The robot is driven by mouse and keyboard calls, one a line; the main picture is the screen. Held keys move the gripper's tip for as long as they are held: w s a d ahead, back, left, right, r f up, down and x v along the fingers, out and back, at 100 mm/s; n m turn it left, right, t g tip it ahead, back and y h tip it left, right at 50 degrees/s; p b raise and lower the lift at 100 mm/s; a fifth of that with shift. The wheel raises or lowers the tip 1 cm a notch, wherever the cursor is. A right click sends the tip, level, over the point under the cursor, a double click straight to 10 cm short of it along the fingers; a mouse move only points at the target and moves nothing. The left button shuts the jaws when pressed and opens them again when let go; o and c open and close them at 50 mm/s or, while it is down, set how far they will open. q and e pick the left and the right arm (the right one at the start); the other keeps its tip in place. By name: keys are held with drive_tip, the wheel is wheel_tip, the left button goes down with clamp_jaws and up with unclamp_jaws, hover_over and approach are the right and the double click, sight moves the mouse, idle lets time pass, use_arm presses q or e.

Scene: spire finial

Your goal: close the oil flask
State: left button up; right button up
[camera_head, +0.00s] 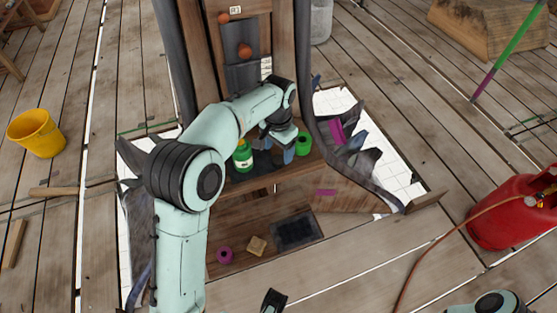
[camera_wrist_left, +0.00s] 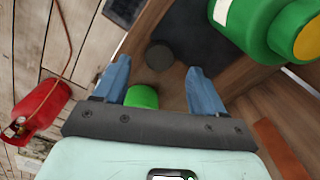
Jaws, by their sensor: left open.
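The oil flask (camera_head: 242,159) is a green bottle with a white label, standing on the wooden ledge. Its yellow-topped neck (camera_wrist_left: 308,40) shows at the upper right of the left wrist view. A green round piece (camera_head: 304,143) with a dark centre sits on the ledge to the right of the flask; I cannot tell if it is the cap. A green cylinder, likely the same piece, shows in the left wrist view (camera_wrist_left: 142,96), partly hidden by the gripper body. My left gripper (camera_wrist_left: 156,68) is open and empty, its blue fingers between flask and green piece. My right gripper is not clearly seen.
A dark panel (camera_head: 296,231), a purple ring (camera_head: 225,255) and a tan block (camera_head: 257,245) lie on the lower boards. Jagged dark pieces (camera_head: 362,160) border the opening on the right. A yellow bucket (camera_head: 37,132) and a red gas cylinder (camera_head: 510,212) stand farther out.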

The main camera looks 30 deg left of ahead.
sight(278, 160)
use_arm(q)
wheel_tip(278, 160, down, 4)
drive_tip(key=shift+s+r, duration=0.1)
use_arm(e)
drive_tip(key=shift+w+f, duration=0.1)
drive_tip(key=shift+f, duration=0.2)
use_arm(q)
drive_tip(key=c, duration=1.1)
wheel_tip(278, 160, up, 20)
drive_tip(key=p, duration=0.4)
use_arm(e)
wheel_tip(278, 160, up, 4)
drive_tip(key=shift+r, duration=0.15)
drive_tip(key=shift+c, duration=0.3)
